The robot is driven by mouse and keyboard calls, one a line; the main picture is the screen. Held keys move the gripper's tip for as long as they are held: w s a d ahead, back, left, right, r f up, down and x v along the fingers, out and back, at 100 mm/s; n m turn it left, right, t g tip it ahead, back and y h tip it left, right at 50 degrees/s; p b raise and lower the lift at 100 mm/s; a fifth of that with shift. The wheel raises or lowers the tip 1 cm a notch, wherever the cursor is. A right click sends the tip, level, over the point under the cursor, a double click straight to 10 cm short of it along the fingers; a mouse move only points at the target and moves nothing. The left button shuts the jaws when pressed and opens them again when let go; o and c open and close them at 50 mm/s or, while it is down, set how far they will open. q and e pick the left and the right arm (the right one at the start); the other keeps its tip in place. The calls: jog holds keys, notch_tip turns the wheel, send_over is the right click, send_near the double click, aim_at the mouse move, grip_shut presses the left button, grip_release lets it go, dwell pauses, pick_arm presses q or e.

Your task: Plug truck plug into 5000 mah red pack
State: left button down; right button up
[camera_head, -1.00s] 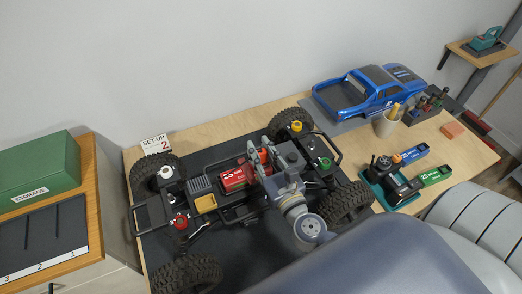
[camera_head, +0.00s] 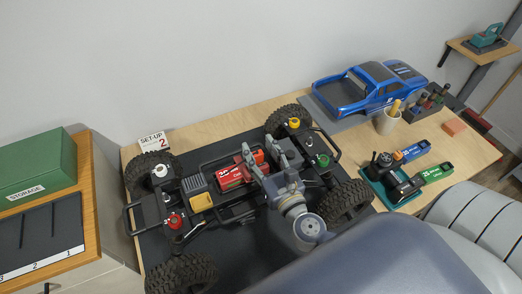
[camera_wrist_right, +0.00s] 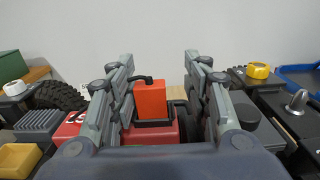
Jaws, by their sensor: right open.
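The crawler truck's chassis (camera_head: 215,210) stands on the bench with the red pack (camera_head: 230,178) lying in its middle. In the right wrist view the red pack (camera_wrist_right: 72,124) shows low, partly hidden by my gripper. An upright orange-red block, seemingly the truck plug (camera_wrist_right: 151,98), has a black lead at its top and a dark frame around its base. I cannot tell whether it is seated in the pack. My right gripper (camera_head: 262,153) is open over the chassis, its fingers on either side of the plug in the right wrist view (camera_wrist_right: 163,75). My left gripper is out of view.
A blue truck body (camera_head: 368,85) lies at the back. A charger-like green tray (camera_head: 375,185) with blue and green packs (camera_head: 436,172) stands right. A cup (camera_head: 387,122) is nearby.

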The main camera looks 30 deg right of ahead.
jog(key=shift+a, duration=0.15)
jog(key=shift+s, duration=0.2)
jog(key=s, duration=1.1)
jog(key=shift+s+a, duration=0.3)
